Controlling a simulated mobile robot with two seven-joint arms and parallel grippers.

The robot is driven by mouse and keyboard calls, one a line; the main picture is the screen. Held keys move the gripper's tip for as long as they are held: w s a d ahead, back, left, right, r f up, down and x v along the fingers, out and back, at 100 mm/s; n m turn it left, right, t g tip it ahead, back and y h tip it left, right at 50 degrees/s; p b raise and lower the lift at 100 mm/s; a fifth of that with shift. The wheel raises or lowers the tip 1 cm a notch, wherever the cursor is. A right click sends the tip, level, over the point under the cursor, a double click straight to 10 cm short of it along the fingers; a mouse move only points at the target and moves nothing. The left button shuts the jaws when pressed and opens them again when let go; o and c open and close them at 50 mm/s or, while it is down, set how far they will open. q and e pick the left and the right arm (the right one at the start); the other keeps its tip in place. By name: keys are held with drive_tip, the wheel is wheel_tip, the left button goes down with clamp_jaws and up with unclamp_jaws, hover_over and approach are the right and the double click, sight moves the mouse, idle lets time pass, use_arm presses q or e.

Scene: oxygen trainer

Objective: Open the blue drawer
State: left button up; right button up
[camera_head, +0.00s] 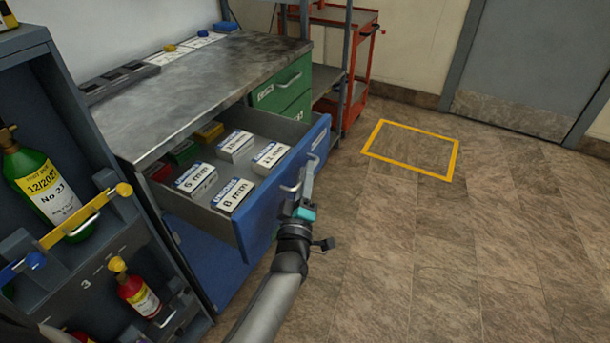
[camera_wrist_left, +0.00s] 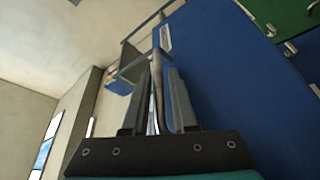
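The blue drawer (camera_head: 262,215) is pulled well out from under the grey worktop, and its inside is visible. Several white-and-blue labelled boxes lie in it, among them an 8 mm box (camera_head: 232,194). My left gripper (camera_head: 305,190) is at the drawer's front, at its metal handle (camera_head: 289,188). In the left wrist view the handle bar (camera_wrist_left: 157,80) passes between the two fingers (camera_wrist_left: 160,95), which are close on both sides of it. The blue drawer front (camera_wrist_left: 240,90) fills the right of that view. My right gripper is not in view.
Green drawers (camera_head: 282,88) are beside the blue one, with a red cart (camera_head: 352,60) behind. A rack with gas bottles (camera_head: 45,185) stands at the left. The floor to the right is clear, with a yellow marked square (camera_head: 458,160).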

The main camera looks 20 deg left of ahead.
use_arm(q)
drive_tip(key=p+v, duration=0.2)
drive_tip(key=v, duration=1.3)
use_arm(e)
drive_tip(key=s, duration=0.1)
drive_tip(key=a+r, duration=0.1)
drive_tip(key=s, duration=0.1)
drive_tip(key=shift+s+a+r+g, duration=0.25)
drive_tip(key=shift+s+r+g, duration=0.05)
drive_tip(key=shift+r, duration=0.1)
use_arm(q)
drive_tip(key=shift+d, duration=0.15)
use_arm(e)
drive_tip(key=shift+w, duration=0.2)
